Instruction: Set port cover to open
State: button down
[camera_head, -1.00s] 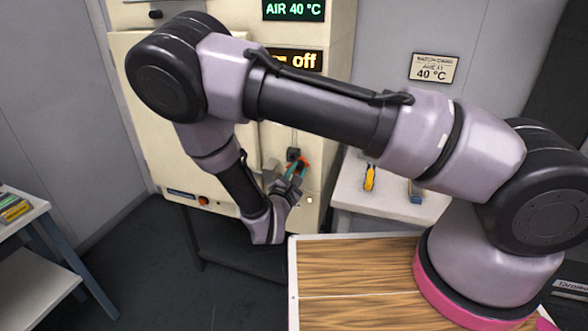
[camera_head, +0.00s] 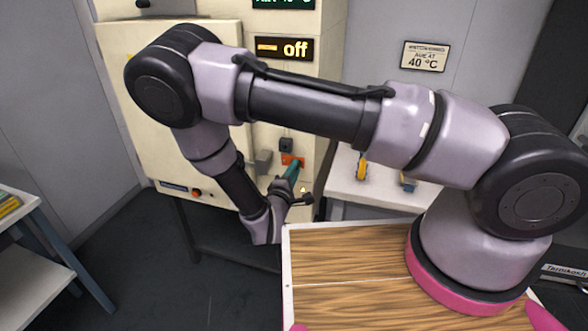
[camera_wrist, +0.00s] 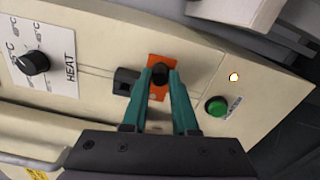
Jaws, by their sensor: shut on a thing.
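An orange plate (camera_head: 298,160) with a black knob (camera_wrist: 160,74) is on the front of the cream cabinet; it looks like the port cover. The plate also shows in the wrist view (camera_wrist: 155,95), beside a small dark block (camera_wrist: 125,81). My gripper (camera_wrist: 160,76) has teal fingers, one on either side of the knob, and is shut on it. In the head view my gripper (camera_head: 294,166) reaches up to the plate from below. The fingers hide part of the plate, and no opening shows behind it.
A green button (camera_wrist: 216,106) and a small lit lamp (camera_wrist: 233,77) are right of the plate. A black HEAT dial (camera_wrist: 35,62) is at left. The cabinet display (camera_head: 284,49) reads "off". A white side table (camera_head: 380,185) and a wooden-topped surface (camera_head: 345,258) are nearby.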

jog(key=shift+f+m, duration=0.15)
jog(key=shift+m, duration=0.15)
jog(key=c, duration=0.7)
grip_release()
jog(key=v, duration=1.1)
jog(key=shift+d, duration=0.1)
jog(key=w+d+r+m+g+h, duration=0.1)
jog(key=d+r+m+g+h, duration=0.1)
jog(key=d+r+m+g, duration=0.75)
jog(key=w+d+r+m+g+h, duration=0.1)
jog(key=d+r+m+g, duration=0.45)
jog(key=r, duration=0.65)
jog(key=s+d+r+m+t+y, duration=0.1)
jog(key=s+d+r+y, duration=0.1)
jog(key=r, duration=0.5)
jog(key=s+d+r+m+t+y, duration=0.2)
jog(key=s+d+r+y, duration=0.1)
jog(key=r, duration=0.4)
jog(key=s+d+r+m+t+y, duration=0.1)
jog(key=s+d+r+t+y, duration=0.1)
jog(key=r+y, duration=0.4)
jog(key=shift+s+d+r+m, duration=0.2)
jog(key=shift+s+d+r, duration=0.15)
jog(key=shift+d+r, duration=0.2)
jog(key=shift+s+d+r+m, duration=0.2)
jog(key=shift+s+d+r, duration=0.2)
jog(key=shift+d, duration=0.2)
